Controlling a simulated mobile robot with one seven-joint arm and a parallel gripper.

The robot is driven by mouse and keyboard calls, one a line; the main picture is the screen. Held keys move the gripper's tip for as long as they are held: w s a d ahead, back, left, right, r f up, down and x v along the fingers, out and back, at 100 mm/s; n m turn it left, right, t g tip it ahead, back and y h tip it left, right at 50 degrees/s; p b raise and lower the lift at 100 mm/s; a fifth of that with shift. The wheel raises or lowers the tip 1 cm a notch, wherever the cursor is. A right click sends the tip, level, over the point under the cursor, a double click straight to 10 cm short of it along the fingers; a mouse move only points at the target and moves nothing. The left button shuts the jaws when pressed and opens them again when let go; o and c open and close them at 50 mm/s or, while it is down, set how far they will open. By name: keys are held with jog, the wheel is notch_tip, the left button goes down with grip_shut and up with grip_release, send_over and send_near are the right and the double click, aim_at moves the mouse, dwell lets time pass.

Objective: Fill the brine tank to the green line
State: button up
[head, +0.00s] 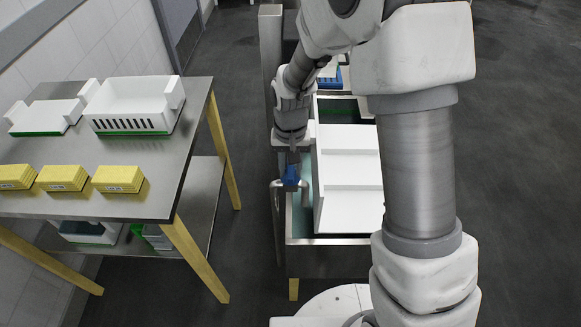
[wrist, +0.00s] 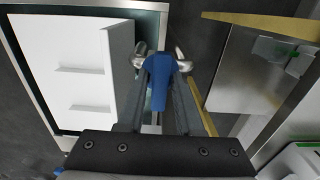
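The brine tank (head: 331,258) is a steel box at the centre of the head view; its rim also shows in the wrist view (wrist: 90,5). A pale teal strip shows inside along its left side. My gripper (wrist: 166,90) is at the handle, pointing down, with one finger on each side. I cannot tell whether the fingers press on it.
A large white stepped block (head: 349,180) fills much of the tank. A steel table (head: 110,202) to the left bears white trays (head: 130,104) and several yellow blocks (head: 62,178). A gap of dark floor separates table and tank. Open floor lies at the right.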

aim_at(291, 167)
grip_shut()
jog(key=shift+n+b, duration=0.45)
jog(key=shift+n, duration=1.35)
jog(key=shift+o, duration=1.9)
grip_release()
notch_tip(291, 167, up, 18)
jog(key=shift+f+p, duration=0.25)
jog(key=shift+p, duration=0.2)
